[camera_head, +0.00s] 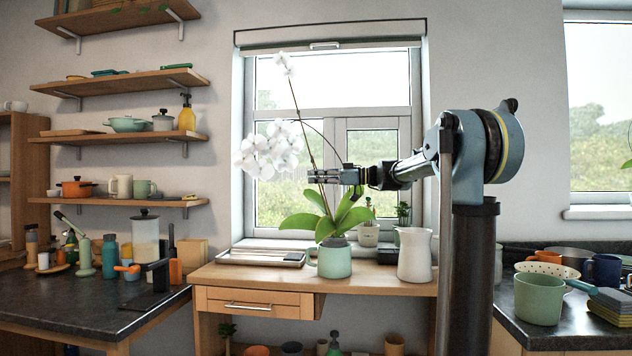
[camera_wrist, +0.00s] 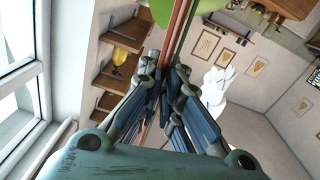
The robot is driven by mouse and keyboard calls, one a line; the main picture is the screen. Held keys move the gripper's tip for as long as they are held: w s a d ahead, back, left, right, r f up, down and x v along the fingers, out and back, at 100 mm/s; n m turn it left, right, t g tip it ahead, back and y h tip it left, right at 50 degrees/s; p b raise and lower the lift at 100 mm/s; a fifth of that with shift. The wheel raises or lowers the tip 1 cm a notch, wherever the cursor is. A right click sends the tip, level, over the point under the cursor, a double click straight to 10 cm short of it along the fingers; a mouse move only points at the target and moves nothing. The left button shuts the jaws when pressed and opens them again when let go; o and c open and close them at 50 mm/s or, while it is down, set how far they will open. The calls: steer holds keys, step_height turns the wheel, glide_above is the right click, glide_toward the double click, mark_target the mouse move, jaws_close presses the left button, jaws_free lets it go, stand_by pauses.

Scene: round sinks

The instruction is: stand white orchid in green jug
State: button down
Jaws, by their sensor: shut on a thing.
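The white orchid (camera_head: 268,150) has white blooms, a tall thin stem and broad green leaves. My gripper (camera_head: 318,176) is shut on its stem above the leaves. In the wrist view the fingers (camera_wrist: 165,85) close around the reddish stem (camera_wrist: 182,28). The green jug (camera_head: 331,262) stands on the wooden table below, with its handle on the left. The orchid is roughly upright, its leaves just above the jug. A dark grey piece at the orchid's base is at the jug's mouth; I cannot tell how deep it sits or whether it touches.
A white jug (camera_head: 415,256) stands close to the right of the green jug. A metal tray (camera_head: 262,257) lies to the left. Small potted plants (camera_head: 368,234) stand behind, by the window. Wall shelves (camera_head: 120,137) are at the left, and a dark counter (camera_head: 570,322) with cups is at the right.

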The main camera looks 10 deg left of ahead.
stand_by(0.3)
steer(key=c, duration=1.7)
jaws_free()
steer(key=d, duration=1.2)
steer(key=shift+s, duration=0.35)
